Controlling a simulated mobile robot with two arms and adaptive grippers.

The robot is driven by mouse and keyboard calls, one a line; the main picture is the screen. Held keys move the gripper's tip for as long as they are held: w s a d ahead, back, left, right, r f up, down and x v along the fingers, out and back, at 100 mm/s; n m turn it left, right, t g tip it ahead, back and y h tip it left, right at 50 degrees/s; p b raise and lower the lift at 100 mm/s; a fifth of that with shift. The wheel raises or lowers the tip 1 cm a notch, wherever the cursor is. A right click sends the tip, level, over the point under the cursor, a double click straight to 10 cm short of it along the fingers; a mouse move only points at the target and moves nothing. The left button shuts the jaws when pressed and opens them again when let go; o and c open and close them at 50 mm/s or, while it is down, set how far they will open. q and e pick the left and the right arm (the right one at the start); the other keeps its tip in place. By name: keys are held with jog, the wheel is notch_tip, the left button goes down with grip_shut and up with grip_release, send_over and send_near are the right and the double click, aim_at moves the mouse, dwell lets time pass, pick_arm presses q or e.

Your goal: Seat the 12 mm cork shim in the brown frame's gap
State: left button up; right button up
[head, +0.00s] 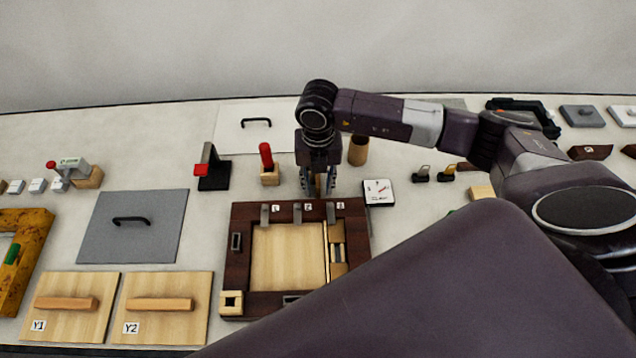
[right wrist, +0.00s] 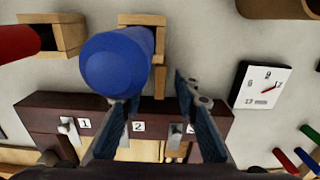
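The dark brown frame (head: 240,213) lies flat in the middle of the table around a pale wood panel (head: 285,257). Along its right inner side is a narrow slot with tan-brown pieces (head: 337,232). I cannot tell whether one is the 12 mm cork shim. The frame's back bar (right wrist: 105,108) shows in the right wrist view, with numbered clips. My right gripper (head: 317,190) points down at the frame's back edge. In the right wrist view its fingers (right wrist: 158,100) are apart with nothing between them. A blue cylinder (right wrist: 117,62) stands beside the left finger. My left gripper is out of view.
A red-handled piece in a wooden block (head: 269,177) and a red-and-black stand (head: 212,172) stand left of the gripper. A brown cup (head: 358,151) and a white dial gauge (head: 378,192) stand right. Boards Y1 (head: 85,283) and Y2 (head: 185,285) lie front left. My right arm hides the front right.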

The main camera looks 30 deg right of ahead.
grip_shut()
jog(key=shift+r, duration=0.15)
